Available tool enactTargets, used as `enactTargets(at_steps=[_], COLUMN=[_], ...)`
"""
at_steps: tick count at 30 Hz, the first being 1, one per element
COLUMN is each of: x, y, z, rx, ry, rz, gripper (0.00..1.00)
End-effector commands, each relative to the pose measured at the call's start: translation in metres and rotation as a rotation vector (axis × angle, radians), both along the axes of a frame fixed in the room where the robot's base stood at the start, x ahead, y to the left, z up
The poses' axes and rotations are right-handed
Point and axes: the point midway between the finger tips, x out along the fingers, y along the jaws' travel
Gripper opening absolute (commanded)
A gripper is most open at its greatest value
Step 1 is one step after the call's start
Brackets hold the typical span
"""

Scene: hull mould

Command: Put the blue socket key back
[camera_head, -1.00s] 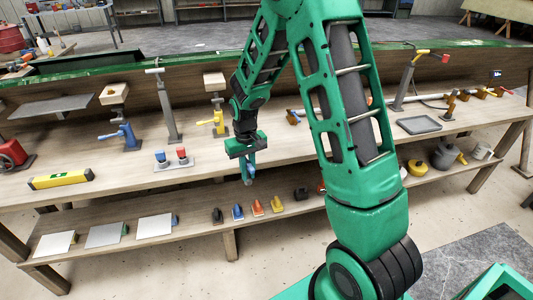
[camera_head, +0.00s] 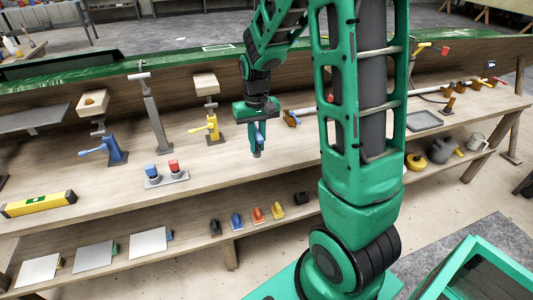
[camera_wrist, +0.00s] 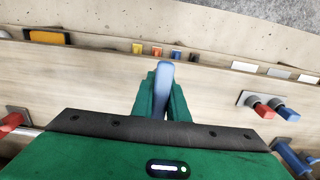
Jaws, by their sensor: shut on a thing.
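My gripper (camera_head: 256,132) is shut on the blue socket key (camera_head: 257,140), which points downward in the head view, its lower end greyish. In the wrist view the key (camera_wrist: 163,88) sticks out between the two green fingers of my gripper (camera_wrist: 162,95). In the head view my gripper shows to the right of the yellow stand (camera_head: 212,127), in front of the bench top, and the key appears clear of the wood. How high it is above the bench is hard to tell.
On the bench (camera_head: 200,160) stand a blue stand (camera_head: 116,150), a grey post (camera_head: 156,120) and a base with blue and red blocks (camera_head: 166,178). A yellow level (camera_head: 38,204) lies at left. Several small coloured tools (camera_head: 257,214) sit on the lower shelf. A grey tray (camera_head: 423,121) is at right.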

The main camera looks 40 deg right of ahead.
Motion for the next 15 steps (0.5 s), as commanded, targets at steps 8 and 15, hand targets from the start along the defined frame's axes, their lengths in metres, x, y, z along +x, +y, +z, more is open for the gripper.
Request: enactTargets(at_steps=[8,15], x=[0.01,0.012], y=[-0.049,-0.058], z=[-0.029,-0.038], rx=[-0.001,0.0], ry=[0.001,0.001], rz=[-0.005,-0.002], gripper=[0.0,0.0])
